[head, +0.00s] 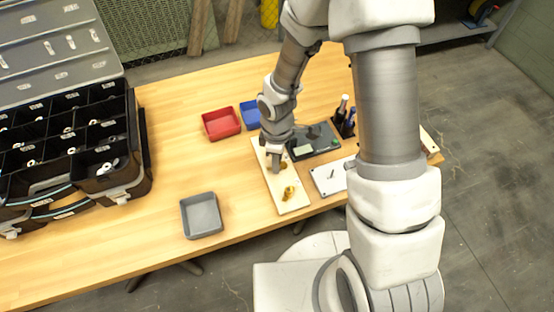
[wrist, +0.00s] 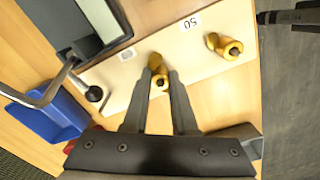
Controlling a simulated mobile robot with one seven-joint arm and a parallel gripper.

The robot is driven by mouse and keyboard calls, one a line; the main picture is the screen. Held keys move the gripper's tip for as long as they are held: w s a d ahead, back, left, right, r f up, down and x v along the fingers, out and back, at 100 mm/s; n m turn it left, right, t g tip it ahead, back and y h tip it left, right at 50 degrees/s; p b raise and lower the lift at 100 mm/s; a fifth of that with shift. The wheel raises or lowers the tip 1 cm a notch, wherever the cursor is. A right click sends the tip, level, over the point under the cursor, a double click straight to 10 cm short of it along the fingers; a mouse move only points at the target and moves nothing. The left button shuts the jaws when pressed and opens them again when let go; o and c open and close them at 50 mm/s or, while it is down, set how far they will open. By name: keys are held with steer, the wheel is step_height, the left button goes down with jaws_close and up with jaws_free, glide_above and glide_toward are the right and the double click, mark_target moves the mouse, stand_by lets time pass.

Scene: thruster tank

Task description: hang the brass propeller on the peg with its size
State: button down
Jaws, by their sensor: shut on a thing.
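A pale board (head: 292,205) lies on the wooden table, and it also shows in the wrist view (wrist: 122,75). My gripper (head: 275,168) is over the middle of the board, pointing down. In the wrist view my gripper (wrist: 158,74) is shut on a brass piece (wrist: 155,62), taken as the brass propeller. The fingers hide much of it, so I cannot tell whether it is around a peg. A second brass piece (wrist: 226,46) sits on the board near a label reading 50 (wrist: 190,22); it also shows in the head view (head: 289,193). Another label (wrist: 127,53) is too blurred to read.
A dark device (head: 315,140) stands right beside the board. A red bin (head: 221,124) and a blue bin (head: 250,115) are behind it, a grey tray (head: 201,215) to the left. A white plate (head: 328,180) lies at right. A black compartment case (head: 120,145) fills the far left.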

steer(key=c, duration=0.6)
jaws_free()
steer(key=shift+c, duration=0.2)
step_height(320, 180, up, 22)
steer(key=p, duration=0.7)
steer(key=shift+f+p, duration=0.25)
steer(key=shift+p, duration=0.1)
